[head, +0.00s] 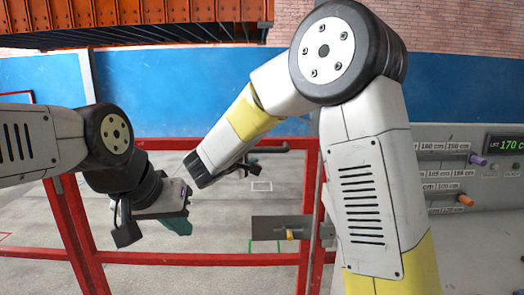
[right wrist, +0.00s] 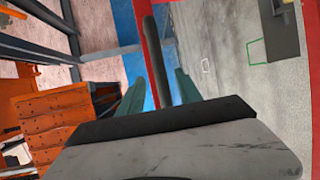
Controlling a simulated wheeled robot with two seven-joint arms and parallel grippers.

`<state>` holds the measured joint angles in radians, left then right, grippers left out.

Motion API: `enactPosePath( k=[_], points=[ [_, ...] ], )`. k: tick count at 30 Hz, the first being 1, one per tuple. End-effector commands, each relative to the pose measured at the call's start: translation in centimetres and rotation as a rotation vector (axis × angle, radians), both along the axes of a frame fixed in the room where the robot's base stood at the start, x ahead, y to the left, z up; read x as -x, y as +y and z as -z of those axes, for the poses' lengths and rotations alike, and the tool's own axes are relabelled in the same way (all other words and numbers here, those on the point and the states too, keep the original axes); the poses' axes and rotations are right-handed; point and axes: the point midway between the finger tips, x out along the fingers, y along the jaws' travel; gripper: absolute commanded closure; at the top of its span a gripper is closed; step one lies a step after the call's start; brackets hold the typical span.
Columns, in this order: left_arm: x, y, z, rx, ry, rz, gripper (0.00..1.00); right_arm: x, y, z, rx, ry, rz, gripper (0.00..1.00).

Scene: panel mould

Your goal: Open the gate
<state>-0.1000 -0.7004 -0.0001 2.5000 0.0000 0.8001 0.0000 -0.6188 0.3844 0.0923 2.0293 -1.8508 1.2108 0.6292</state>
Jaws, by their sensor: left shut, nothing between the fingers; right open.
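The gate is a red tubular frame (head: 180,257) across the middle of the head view. A dark handle bar (head: 268,149) sticks out near its upright; the bar also shows in the right wrist view (right wrist: 157,55). A grey plate with a yellow knob (head: 291,235) sits lower on the gate. My right gripper (right wrist: 160,88) is open, its teal fingers on either side of the dark bar; contact cannot be told. In the head view my right arm partly hides this gripper. My left gripper (head: 178,226) is shut and empty, left of the plate and apart from it.
A grey control panel (head: 480,190) with a green display, purple and orange knobs stands at the right. A blue wall band (head: 210,85) and orange rack (head: 130,15) lie behind. Grey floor beyond the gate looks clear.

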Motion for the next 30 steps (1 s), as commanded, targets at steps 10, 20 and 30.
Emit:
enactPosePath(
  k=[10,20,30],
  points=[
    [0.0,0.0,0.0,0.0,0.0,0.0,1.0,-4.4,-2.0,0.9,0.0,0.001,0.003,0.59],
    [0.0,0.0,0.0,0.0,0.0,0.0,1.0,-4.9,-2.2,1.0,-0.001,0.002,0.001,0.59],
    [0.0,0.0,0.0,0.0,0.0,0.0,1.0,-4.8,-2.2,1.0,0.0,0.002,0.002,1.0]
  ],
)
